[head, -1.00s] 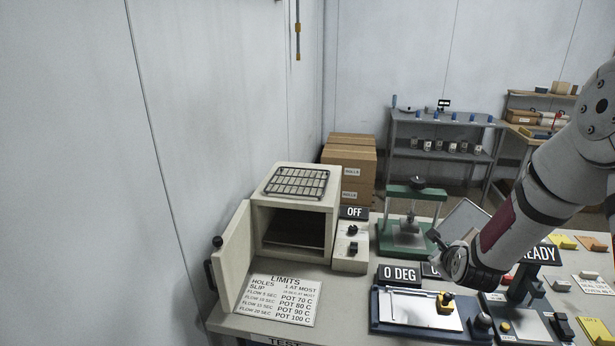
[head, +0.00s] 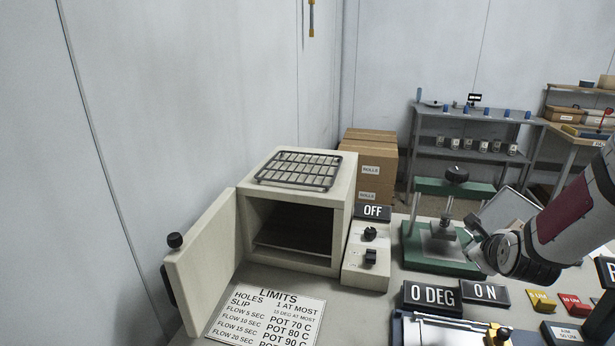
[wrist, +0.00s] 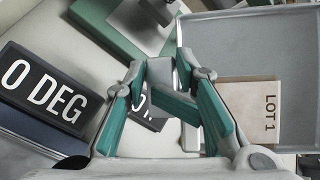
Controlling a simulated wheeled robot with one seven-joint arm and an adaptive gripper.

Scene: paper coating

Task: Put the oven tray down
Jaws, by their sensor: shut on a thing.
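The oven tray (head: 508,208) is a flat grey tray, tilted in the head view at the end of my arm. In the wrist view, the tray (wrist: 225,40) fills the right side and carries a pale sheet marked LOT 1 (wrist: 260,112). My gripper (head: 478,245) is shut on the tray's edge, a grey tab between the teal fingers in the wrist view (wrist: 163,80). The oven (head: 345,205) is a cream box with its door (head: 208,260) swung open to the left. A dark shelf shows inside it. A wire rack (head: 300,170) lies on its top.
A control box (head: 366,262) under an OFF sign stands right of the oven. A green press (head: 440,250) is behind my gripper. Cardboard boxes (head: 368,165) stand behind.

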